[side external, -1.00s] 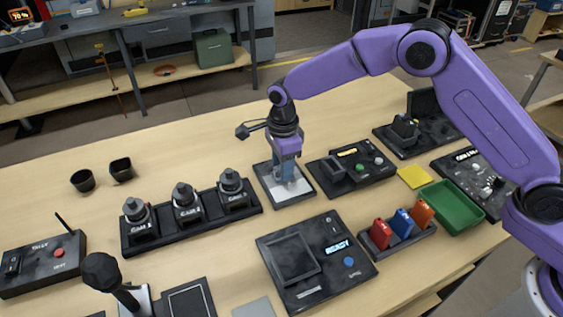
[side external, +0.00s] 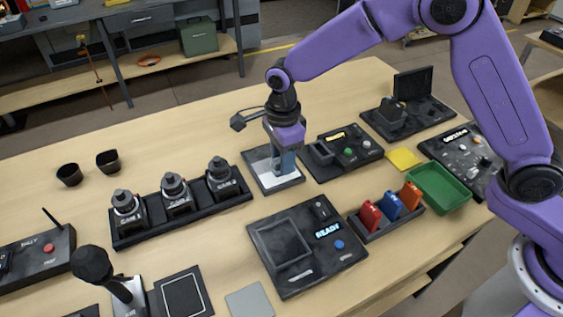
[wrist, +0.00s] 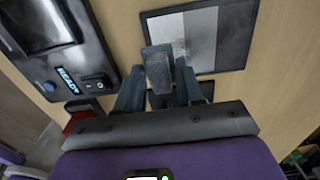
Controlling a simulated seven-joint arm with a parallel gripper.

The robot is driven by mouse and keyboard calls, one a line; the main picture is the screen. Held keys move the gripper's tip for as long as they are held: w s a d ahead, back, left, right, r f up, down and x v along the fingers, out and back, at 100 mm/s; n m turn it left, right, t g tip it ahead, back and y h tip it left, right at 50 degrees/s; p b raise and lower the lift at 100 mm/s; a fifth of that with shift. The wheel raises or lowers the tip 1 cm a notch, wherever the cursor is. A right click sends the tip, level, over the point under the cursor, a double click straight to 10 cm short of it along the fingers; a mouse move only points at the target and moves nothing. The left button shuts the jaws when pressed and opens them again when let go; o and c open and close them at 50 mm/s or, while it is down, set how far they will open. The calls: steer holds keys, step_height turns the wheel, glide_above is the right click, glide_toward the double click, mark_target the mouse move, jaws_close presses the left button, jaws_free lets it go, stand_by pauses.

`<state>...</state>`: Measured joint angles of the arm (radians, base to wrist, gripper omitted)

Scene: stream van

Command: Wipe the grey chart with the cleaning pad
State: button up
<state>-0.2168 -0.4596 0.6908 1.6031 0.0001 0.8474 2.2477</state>
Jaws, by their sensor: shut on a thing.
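The chart (side external: 259,166) is a pale grey and whitish panel in a black frame, flat on the table. In the wrist view the chart (wrist: 215,50) shows a mottled lighter patch beside plain grey. My gripper (side external: 284,168) points down over the chart's right half in the side view. It is shut on a small grey block, the cleaning pad (wrist: 158,68), between its fingers at the chart's edge in the wrist view. The fingers partly hide the pad in the side view, and I cannot tell whether it touches the panel.
A rack of black camera units (side external: 178,205) stands left of the chart. A black button console (side external: 345,150) sits close on the right. A READY console (side external: 305,245) is in front. A green tray (side external: 438,187) and yellow square (side external: 404,159) lie farther right. Bare table lies behind the chart.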

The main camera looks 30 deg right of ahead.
steer(key=shift+r, duration=2.3)
steer(key=shift+f, duration=0.2)
steer(key=shift+f, duration=3.15)
steer(key=shift+w+f, duration=0.35)
steer(key=shift+f, duration=0.3)
steer(key=shift+w+f, duration=0.1)
steer(key=shift+w, duration=3.3)
steer(key=shift+s, duration=3.7)
steer(key=shift+r, duration=4.05)
